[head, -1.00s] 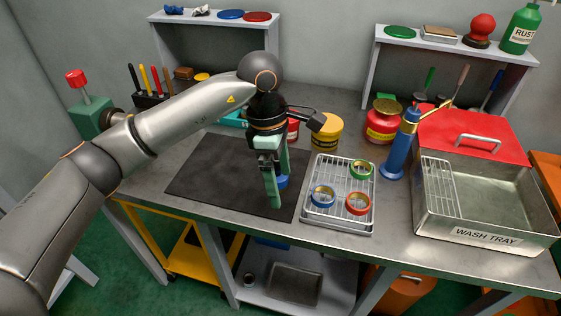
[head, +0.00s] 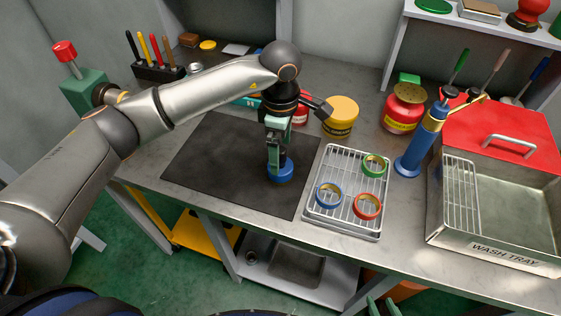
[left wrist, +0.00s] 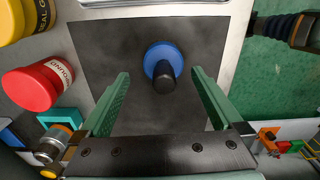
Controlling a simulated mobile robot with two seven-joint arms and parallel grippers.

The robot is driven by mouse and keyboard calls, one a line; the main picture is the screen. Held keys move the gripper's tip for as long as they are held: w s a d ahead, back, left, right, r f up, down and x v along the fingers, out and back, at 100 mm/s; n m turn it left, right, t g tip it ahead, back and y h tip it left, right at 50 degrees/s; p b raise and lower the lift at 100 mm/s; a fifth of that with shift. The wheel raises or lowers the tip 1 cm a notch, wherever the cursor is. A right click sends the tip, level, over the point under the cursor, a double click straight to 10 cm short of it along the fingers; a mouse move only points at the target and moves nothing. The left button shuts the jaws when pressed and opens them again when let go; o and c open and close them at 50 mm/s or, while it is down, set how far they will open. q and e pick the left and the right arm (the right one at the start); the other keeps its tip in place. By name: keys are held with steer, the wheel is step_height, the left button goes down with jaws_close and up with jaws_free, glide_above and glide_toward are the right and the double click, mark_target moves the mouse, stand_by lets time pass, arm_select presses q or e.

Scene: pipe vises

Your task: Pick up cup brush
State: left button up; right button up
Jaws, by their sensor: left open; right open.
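A round blue piece with a black stem, which looks like the cup brush (head: 283,175), stands on the dark mat (head: 215,165). In the left wrist view the blue disc (left wrist: 157,55) lies just ahead of the fingertips, its black stem pointing toward the camera. My left gripper (head: 275,160) points down above it, partly hiding it in the head view. In the left wrist view its green fingers (left wrist: 160,78) are open and empty, one on each side of the stem. My right gripper (head: 384,306) shows only green fingertips at the bottom edge, open.
A wire rack (head: 341,222) with blue, red and green rings stands right of the mat. Beyond it are a blue pump bottle (head: 418,148) and the wash tray (head: 515,250). Yellow (head: 341,118) and red tins stand behind. The mat's left part is clear.

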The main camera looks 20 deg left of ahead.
mark_target(281, 164)
arm_select(q)
steer(key=f, duration=0.3)
steer(key=f+p, duration=0.1)
steer(key=shift+s+f, duration=0.3)
steer(key=shift+f, duration=0.3)
steer(key=shift+c, duration=0.2)
steer(key=c, duration=1.2)
steer(key=shift+o, duration=0.2)
steer(key=shift+r, duration=0.1)
